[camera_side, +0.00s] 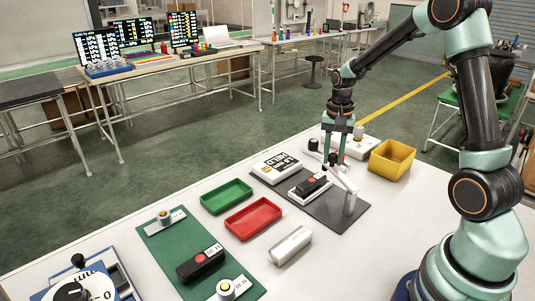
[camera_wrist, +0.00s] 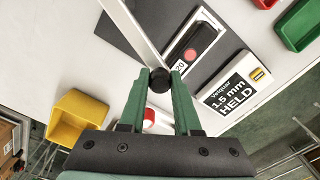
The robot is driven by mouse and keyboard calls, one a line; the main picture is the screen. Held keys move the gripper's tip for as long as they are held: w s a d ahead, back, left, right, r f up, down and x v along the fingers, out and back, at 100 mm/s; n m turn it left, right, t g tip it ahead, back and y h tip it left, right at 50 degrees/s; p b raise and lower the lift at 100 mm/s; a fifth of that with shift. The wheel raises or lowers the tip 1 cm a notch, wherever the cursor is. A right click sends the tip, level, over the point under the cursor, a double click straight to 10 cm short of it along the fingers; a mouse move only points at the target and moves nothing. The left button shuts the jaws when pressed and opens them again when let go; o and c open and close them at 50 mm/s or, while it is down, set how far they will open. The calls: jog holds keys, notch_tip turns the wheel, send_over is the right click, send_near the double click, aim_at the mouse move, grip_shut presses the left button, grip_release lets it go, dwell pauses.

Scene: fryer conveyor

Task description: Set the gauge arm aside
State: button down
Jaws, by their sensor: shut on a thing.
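The gauge arm (camera_side: 343,179) is a white bar running from a white post (camera_side: 350,204) on a dark grey mat (camera_side: 327,212). In the wrist view the bar (camera_wrist: 132,28) ends at a black knob (camera_wrist: 160,79). My gripper (camera_wrist: 160,75) is shut on that knob, with one green finger on each side. In the side view my gripper (camera_side: 335,166) points down over the mat's back part, and the knob is hard to make out. A black block with a red button (camera_side: 309,187) lies on a white plate beside the bar; it also shows in the wrist view (camera_wrist: 192,45).
A yellow bin (camera_side: 391,160) is to the right. Green (camera_side: 226,197) and red (camera_side: 253,218) trays and a pale block (camera_side: 290,246) lie to the left. White table shows between them.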

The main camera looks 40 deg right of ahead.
jog(key=s+d+m, duration=0.6)
jog(key=s+m, duration=0.1)
jog(key=m, duration=0.4)
jog(key=shift+s+d+r+m, duration=0.15)
jog(key=shift+s+m, duration=0.15)
jog(key=shift+m, duration=0.1)
jog(key=shift+s, duration=0.1)
jog(key=c, duration=0.6)
grip_release()
notch_tip(320, 180, up, 12)
dwell(0.4)
